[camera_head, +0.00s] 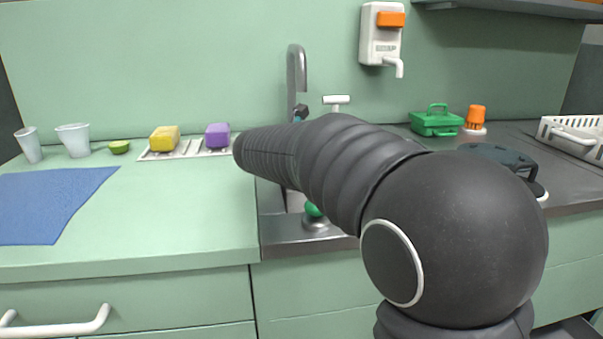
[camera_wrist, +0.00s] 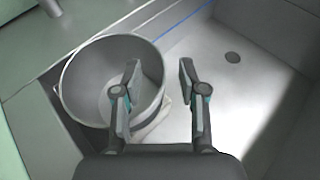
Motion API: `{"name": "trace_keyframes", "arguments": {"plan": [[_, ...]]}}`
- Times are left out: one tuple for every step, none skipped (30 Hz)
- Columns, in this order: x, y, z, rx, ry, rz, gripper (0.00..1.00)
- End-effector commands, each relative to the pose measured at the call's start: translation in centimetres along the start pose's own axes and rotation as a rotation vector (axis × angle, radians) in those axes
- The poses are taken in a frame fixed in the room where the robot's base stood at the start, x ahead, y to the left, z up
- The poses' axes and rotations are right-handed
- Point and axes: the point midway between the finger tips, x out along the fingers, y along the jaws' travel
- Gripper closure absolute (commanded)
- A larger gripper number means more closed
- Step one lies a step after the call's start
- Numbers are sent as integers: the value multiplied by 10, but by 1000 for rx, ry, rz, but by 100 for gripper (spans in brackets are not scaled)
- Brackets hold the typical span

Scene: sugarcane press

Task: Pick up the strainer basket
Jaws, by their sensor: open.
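A small grey metal piece (camera_head: 316,223) with a green knob (camera_head: 313,209) sits at the front rim of the sink in the head view; it looks like the strainer basket, but I cannot be sure. In the wrist view my gripper (camera_wrist: 160,75) is open and empty. Its left finger is over the inside of a round grey bucket-like container (camera_wrist: 85,62), its right finger over the sink floor. The container's right wall shows between the fingers. I cannot tell whether they touch it. In the head view my arm hides my gripper and most of the sink.
The sink floor (camera_wrist: 255,95) is bare around a dark drain (camera_wrist: 232,57). A faucet (camera_head: 297,75) stands behind the sink. A yellow sponge (camera_head: 164,139) and a purple sponge (camera_head: 217,135) lie left. A green box (camera_head: 436,122) and a white rack (camera_head: 572,138) stand right.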

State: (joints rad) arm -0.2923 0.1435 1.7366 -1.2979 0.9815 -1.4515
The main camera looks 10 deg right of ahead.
Motion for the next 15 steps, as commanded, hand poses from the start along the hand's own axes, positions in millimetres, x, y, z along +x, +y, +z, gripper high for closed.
{"name": "trace_keyframes", "arguments": {"plan": [[9, 0, 0, 0, 1, -2, 58], [12, 0, 0, 0, 1, -2, 58], [16, 0, 0, 0, 1, -2, 58], [18, 0, 0, 0, 1, -1, 58], [19, 0, 0, 0, 0, -1, 58], [19, 0, 0, 0, 0, 0, 58], [19, 0, 0, 0, 0, 1, 58], [19, 1, 0, 0, 0, 1, 58], [19, 1, 0, 0, 0, 1, 58], [19, 1, 0, 0, 0, 1, 58], [19, 1, 0, 0, 0, 1, 58], [19, 1, 0, 0, 0, 1, 68], [19, 1, 0, 0, 0, 1, 76], [19, 1, 0, 0, 0, 1, 83], [19, 1, 0, 0, 0, 1, 93]]}}
